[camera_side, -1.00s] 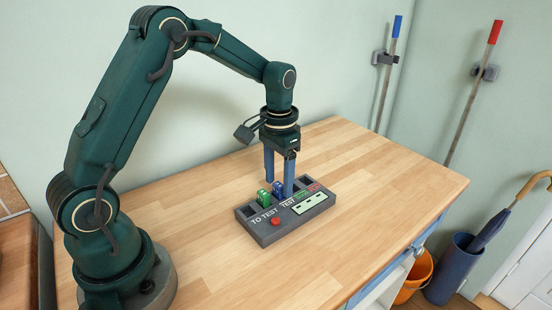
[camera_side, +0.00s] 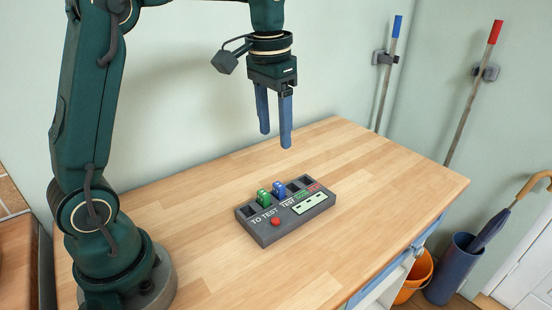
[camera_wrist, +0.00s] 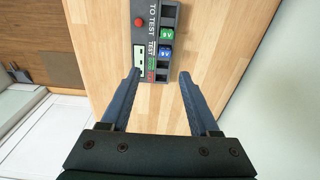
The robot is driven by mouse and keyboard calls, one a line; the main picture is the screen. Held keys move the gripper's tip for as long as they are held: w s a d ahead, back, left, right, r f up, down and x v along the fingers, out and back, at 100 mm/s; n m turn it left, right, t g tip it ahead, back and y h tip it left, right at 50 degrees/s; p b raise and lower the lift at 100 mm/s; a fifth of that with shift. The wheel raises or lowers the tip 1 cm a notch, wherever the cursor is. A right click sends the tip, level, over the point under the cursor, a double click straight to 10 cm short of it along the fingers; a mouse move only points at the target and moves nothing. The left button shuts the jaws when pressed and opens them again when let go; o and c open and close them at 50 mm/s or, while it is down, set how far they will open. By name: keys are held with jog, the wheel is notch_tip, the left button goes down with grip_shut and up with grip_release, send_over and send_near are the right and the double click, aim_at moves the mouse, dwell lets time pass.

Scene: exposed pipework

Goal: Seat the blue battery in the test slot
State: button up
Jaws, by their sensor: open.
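The blue battery (camera_side: 279,189) stands upright in the grey tester box (camera_side: 262,235), in the slot behind the word TEST. It also shows in the wrist view (camera_wrist: 165,53) beside that word. A green battery (camera_side: 263,197) stands in the slot to its left, behind the words TO TEST, and shows in the wrist view (camera_wrist: 167,33). My gripper (camera_side: 275,141) is open and empty, well above the box and apart from both batteries. In the wrist view its two blue fingers (camera_wrist: 160,74) are spread wide with nothing between them.
The box has a red button (camera_side: 275,222), a pale display (camera_side: 310,203) and dark empty slots at both ends. The wooden worktop (camera_side: 370,200) around it is clear. An orange bucket (camera_side: 415,277) and an umbrella stand (camera_side: 452,270) are on the floor beyond the right edge.

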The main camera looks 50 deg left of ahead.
jog(key=s+d+f+t, duration=0.1)
jog(key=s+d+t, duration=0.1)
jog(key=s, duration=0.5)
jog(key=s+d+f+t, duration=0.1)
jog(key=s+d+t, duration=0.1)
jog(key=s, duration=0.5)
jog(key=shift+s+d+t, duration=0.25)
jog(key=shift+d+t, duration=0.15)
jog(key=shift+d, duration=0.25)
